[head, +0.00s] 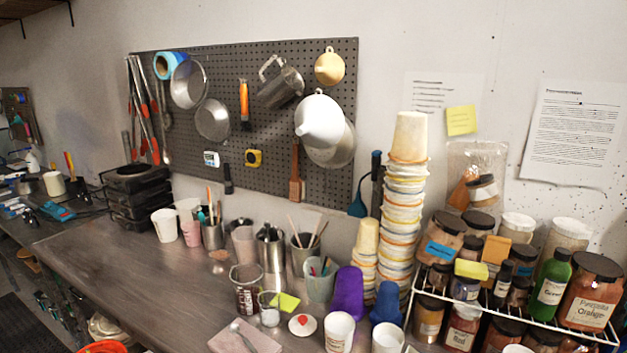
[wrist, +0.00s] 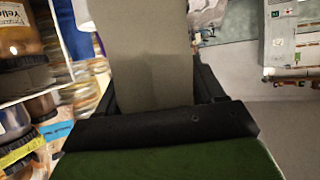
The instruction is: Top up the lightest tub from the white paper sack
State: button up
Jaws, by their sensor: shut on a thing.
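In the wrist view my gripper (wrist: 155,88) is shut on a plain grey-beige, flat-sided thing (wrist: 140,45). It fills the space between the two black fingers and runs up out of the picture; I cannot tell whether it is the white paper sack. My gripper does not show in the head view. An orange-red rim (head: 105,346), perhaps of a tub, shows at the bottom edge of the head view, below the bench. A whitish crumpled thing (head: 104,328) is beside it, too small to identify. No set of tubs to compare shows in either view.
The grey bench (head: 120,245) holds cups, a tall stack of used cups (head: 402,200) and a wire rack of pigment jars (head: 540,322). Tools hang on a pegboard (head: 240,60). Jars (wrist: 20,115) crowd the left of the wrist view; pale floor (wrist: 285,130) is clear at right.

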jog(key=s+a+f+n+g+y, duration=0.2)
jog(key=s+a+f, duration=0.1)
jog(key=a, duration=0.5)
jog(key=shift+a+f, duration=0.3)
jog(key=shift+d, duration=0.1)
dwell(0.7)
